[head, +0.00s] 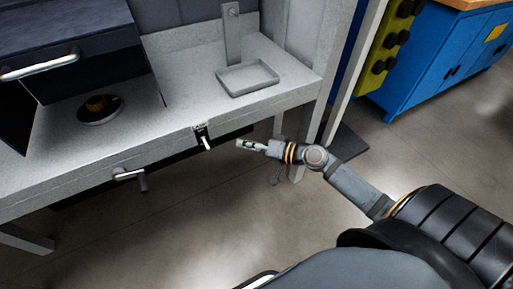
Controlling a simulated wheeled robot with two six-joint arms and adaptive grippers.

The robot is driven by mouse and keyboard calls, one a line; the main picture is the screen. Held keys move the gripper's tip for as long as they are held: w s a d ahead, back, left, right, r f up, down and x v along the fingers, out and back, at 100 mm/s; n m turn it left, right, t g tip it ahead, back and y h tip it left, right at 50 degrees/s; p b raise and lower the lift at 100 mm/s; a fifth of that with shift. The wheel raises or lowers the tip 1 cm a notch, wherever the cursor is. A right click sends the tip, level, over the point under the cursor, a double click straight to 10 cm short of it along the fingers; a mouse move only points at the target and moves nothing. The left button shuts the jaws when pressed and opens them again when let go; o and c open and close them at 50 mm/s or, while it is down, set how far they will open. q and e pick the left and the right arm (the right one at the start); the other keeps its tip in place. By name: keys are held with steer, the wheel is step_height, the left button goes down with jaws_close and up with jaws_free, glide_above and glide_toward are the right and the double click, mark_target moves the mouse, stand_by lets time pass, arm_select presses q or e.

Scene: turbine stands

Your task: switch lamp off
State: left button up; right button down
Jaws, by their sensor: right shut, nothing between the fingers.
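A small dark switch plate with a white lever (207,143) sits on the front edge of the grey workbench, near the middle of the head view. My right gripper (241,144) reaches in from the right and is shut and empty. Its tip is a little to the right of the lever in the picture, with a visible gap between them. I cannot make out a lamp for certain in this view. My left gripper is not in view.
The grey workbench (180,67) carries a shallow tray (248,90) with an upright plate behind it. A dark drawer unit (85,45) and a round dark dish (100,109) are at left. A crank handle (130,176) juts out below. Blue cabinets (440,55) stand at upper right.

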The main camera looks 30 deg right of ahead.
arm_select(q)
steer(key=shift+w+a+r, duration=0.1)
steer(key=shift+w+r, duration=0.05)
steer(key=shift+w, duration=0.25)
arm_select(e)
steer(key=shift+f+v, duration=0.15)
steer(key=shift+v, duration=0.75)
steer(key=shift+f+v, duration=0.1)
steer(key=shift+v, duration=0.8)
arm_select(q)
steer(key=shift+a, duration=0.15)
arm_select(e)
steer(key=shift+d, duration=0.1)
